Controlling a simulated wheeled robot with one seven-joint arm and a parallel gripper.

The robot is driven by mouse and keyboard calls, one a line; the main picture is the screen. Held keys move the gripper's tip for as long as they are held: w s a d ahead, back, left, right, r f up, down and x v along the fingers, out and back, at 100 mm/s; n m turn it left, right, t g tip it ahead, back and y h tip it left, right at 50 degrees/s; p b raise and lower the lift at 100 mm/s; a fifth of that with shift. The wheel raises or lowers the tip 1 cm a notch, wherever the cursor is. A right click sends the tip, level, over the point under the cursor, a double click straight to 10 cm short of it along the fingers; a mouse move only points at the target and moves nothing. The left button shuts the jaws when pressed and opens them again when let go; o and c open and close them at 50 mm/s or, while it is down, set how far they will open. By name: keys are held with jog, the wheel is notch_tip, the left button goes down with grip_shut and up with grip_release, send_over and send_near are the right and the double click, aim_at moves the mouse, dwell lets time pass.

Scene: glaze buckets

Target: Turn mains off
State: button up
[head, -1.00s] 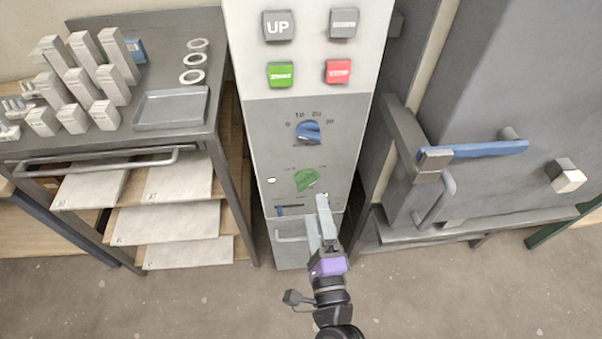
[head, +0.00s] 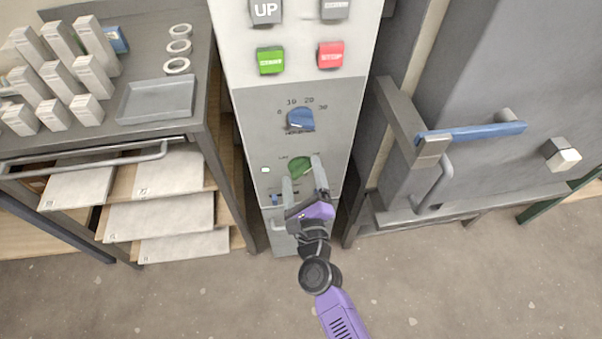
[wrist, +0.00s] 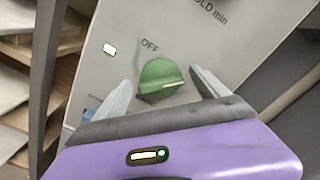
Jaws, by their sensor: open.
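The green rotary knob (head: 299,165) is on the lower grey panel of the control cabinet. In the wrist view the knob (wrist: 160,78) has OFF printed at its upper left and a second, unreadable label at its lower left. I cannot tell exactly which label its grip points to. My gripper (head: 302,172) is open in front of the panel, its fingers on either side of the knob. In the wrist view the two fingertips (wrist: 161,80) flank the knob with visible gaps, and nothing is held.
A blue numbered dial (head: 300,120) sits above the green knob, with green (head: 271,60) and red STOP (head: 331,55) buttons higher. A small white light (head: 265,170) is left of the knob. A shelf table (head: 205,115) stands left and a blue-handled door (head: 470,132) right.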

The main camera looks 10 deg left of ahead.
jog(key=shift+w+a, duration=0.1)
jog(key=shift+w, duration=0.25)
jog(key=c, duration=1.4)
